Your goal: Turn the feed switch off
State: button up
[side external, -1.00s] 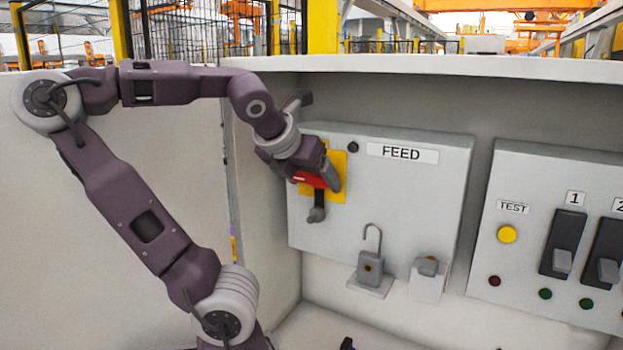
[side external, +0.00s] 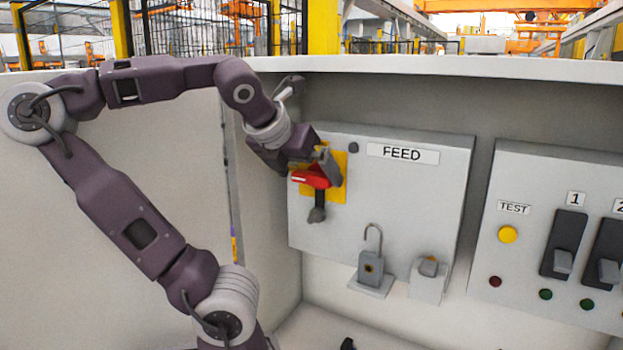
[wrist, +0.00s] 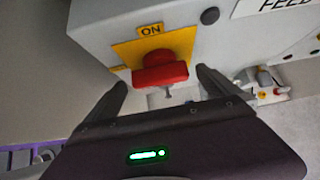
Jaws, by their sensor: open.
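The feed switch has a red handle (side external: 312,178) on a yellow plate (side external: 338,192), on the grey panel under the FEED label (side external: 403,153). In the side view the handle lies roughly crosswise. In the wrist view the red handle (wrist: 160,72) sits below the ON mark (wrist: 151,30) on the yellow plate; any other mark is too small to read. My gripper (side external: 326,163) is at the switch, its fingers partly covering the plate. In the wrist view my open gripper (wrist: 163,84) has a finger on each side of the handle, with visible gaps.
An open padlock (side external: 370,268) stands on a small shelf lower right, beside a grey block on a bracket (side external: 428,278). A second panel (side external: 540,240) with a yellow button and black switches is further right. The side wall is close left.

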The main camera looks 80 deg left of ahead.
jog(key=v, duration=0.4)
jog(key=shift+d, duration=0.1)
jog(key=d+f+n+h, duration=0.3)
jog(key=d+f+n, duration=0.2)
jog(key=d+n, duration=0.6)
jog(key=d+f+n+h, duration=0.3)
jog(key=d+f+n, duration=0.3)
jog(key=d+n, duration=0.4)
jog(key=shift+w+d+n+g, duration=0.35)
jog(key=shift+n+g, duration=0.05)
jog(key=shift+n, duration=2.6)
jog(key=shift+f, duration=0.15)
